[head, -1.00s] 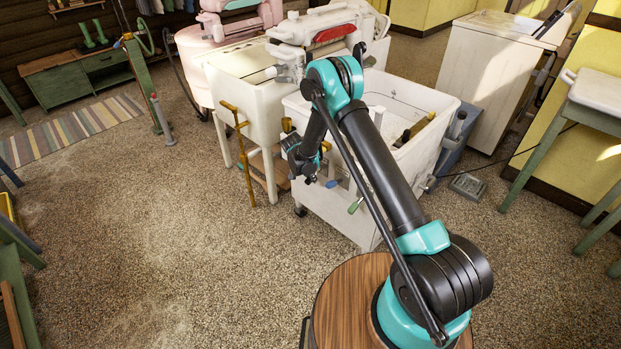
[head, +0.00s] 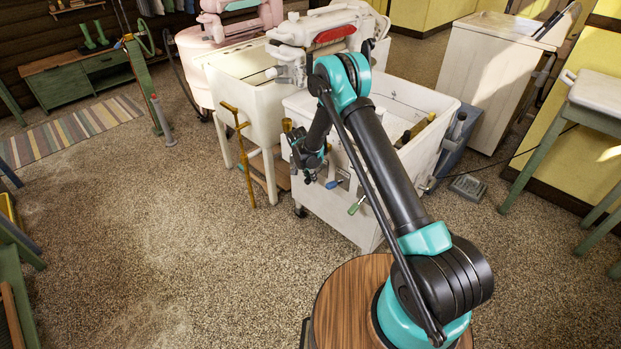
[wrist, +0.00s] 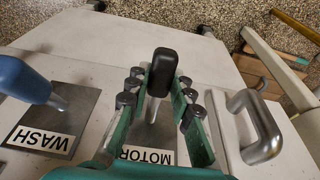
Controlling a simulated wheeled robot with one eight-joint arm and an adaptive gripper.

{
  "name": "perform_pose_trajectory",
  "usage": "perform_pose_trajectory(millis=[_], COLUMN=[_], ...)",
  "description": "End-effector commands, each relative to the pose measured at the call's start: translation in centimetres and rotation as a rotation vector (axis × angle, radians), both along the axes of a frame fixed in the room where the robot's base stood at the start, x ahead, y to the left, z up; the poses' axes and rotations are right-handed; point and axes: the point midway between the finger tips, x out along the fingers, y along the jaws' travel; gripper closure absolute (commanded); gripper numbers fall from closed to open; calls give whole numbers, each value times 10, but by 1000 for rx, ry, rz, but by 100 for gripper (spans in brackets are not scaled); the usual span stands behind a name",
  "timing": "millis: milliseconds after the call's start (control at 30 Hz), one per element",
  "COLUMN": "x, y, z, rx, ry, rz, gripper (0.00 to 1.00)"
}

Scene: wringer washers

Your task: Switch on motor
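The motor lever (wrist: 161,72) has a black grip on a metal stem and rises from a plate with an upside-down MOTOR label (wrist: 146,156) in the wrist view. My gripper (wrist: 158,84) is open, with its green fingers on either side of the lever. Gaps show between the lever and the fingers. In the head view my gripper (head: 308,176) is at the front of the white washer tub (head: 345,215), and it hides the motor lever there.
A blue-handled lever (wrist: 24,80) on the WASH plate (wrist: 60,118) stands left of the motor lever in the wrist view. A metal handle (wrist: 263,126) is at right. Open floor (head: 170,250) lies left.

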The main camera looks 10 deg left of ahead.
Motion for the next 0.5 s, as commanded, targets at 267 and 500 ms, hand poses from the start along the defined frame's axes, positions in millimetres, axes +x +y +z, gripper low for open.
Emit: perform_pose_trajectory(millis=[267, 500], x=[0, 0], y=[0, 1], z=[0, 2], rx=[-1, -1], ry=[-1, -1], rz=[0, 0], gripper=[57, 57])
